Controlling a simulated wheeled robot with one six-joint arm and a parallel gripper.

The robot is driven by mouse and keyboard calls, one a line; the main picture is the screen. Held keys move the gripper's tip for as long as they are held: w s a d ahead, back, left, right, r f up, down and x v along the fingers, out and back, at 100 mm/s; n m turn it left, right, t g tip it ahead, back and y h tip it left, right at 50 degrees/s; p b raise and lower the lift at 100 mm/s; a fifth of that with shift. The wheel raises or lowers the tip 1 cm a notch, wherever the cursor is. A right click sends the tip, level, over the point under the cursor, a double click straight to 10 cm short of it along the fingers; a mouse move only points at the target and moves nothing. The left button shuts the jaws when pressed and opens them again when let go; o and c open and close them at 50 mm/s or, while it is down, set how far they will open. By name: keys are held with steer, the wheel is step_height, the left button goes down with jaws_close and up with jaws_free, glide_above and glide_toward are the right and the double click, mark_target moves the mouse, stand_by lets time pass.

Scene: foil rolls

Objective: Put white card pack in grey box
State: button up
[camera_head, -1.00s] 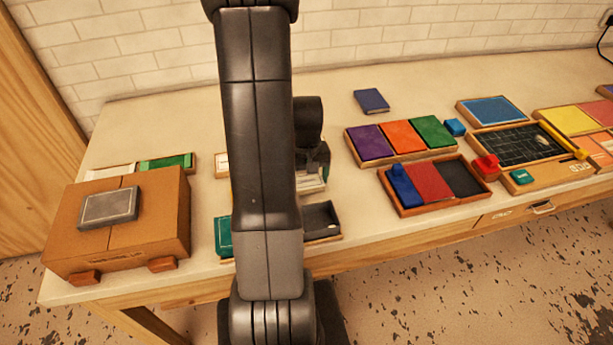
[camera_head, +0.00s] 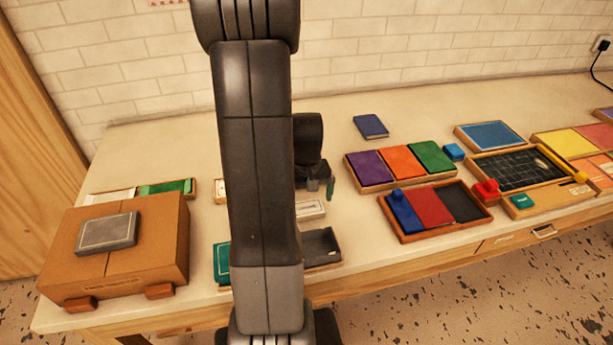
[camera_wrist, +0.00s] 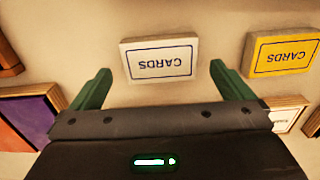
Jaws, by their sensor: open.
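The white card pack (camera_wrist: 160,60), labelled CARDS, lies on the table in the wrist view, its label upside down. A white block that looks like it shows in the head view (camera_head: 310,209), just below my gripper (camera_head: 319,186). In the wrist view my gripper (camera_wrist: 160,70) is open and empty, its green fingers apart to the left and right of the pack. I see no contact. The open dark grey box (camera_head: 321,242) is at the table's front, right of my arm; its left part is hidden by the arm.
A yellow card pack (camera_wrist: 283,53) lies right of the white one. A cardboard carton (camera_head: 155,240) with a grey slab (camera_head: 107,233) on top stands at left. A green box (camera_head: 222,262) sits left of my arm. Colour trays (camera_head: 435,212) fill the right.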

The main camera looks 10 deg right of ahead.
mark_target(307, 207)
step_height(307, 207, up, 9)
steer(key=shift+r, duration=0.2)
stand_by(0.4)
step_height(307, 207, down, 12)
steer(key=shift+s+f, duration=0.1)
steer(key=shift+r, duration=0.75)
steer(key=shift+f, duration=0.1)
